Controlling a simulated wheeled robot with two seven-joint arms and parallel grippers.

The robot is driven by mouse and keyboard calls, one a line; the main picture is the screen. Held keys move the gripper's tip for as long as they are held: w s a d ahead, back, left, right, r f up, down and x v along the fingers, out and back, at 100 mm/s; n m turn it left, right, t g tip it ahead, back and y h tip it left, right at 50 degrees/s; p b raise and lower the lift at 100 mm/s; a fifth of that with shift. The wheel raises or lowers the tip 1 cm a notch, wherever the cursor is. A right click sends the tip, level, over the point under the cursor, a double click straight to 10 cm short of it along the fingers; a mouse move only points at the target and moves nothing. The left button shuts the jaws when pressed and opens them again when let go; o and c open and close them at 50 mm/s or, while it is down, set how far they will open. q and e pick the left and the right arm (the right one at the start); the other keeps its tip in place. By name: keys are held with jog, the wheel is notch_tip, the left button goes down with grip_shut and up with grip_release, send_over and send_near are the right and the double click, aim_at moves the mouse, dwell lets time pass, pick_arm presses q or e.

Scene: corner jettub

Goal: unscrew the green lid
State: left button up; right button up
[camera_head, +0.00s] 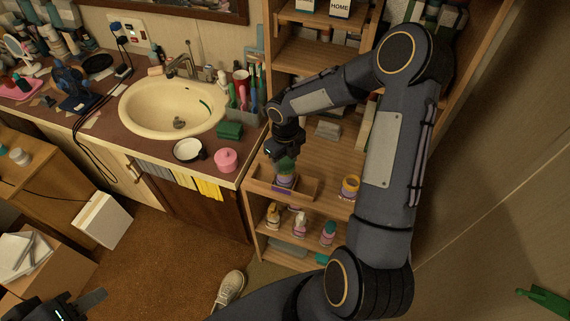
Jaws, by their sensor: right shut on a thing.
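A small jar (284,181) with a purple and yellow label stands upright in a shallow wooden tray (311,188) on the shelf unit. Its green lid (287,166) shows at the top, just under my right gripper (284,156). My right gripper points down from above and is shut on the green lid; its fingers partly hide the lid. I cannot tell whether the lid sits tight or loose on the jar. My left gripper (92,300) is low at the bottom left, far from the jar. Only part of it shows, and its opening cannot be made out.
A yellow-banded jar (350,187) stands right of the tray. Several bottles (328,232) stand on the shelf below. The counter at left holds a sink (172,104), a pink pot (226,159) and a green box (229,130). A white shoe (231,287) lies on the floor.

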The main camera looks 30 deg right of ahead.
aim_at(285, 163)
jog(key=o, duration=1)
jog(key=shift+r+b, duration=0.35)
jog(key=shift+r, duration=3.6)
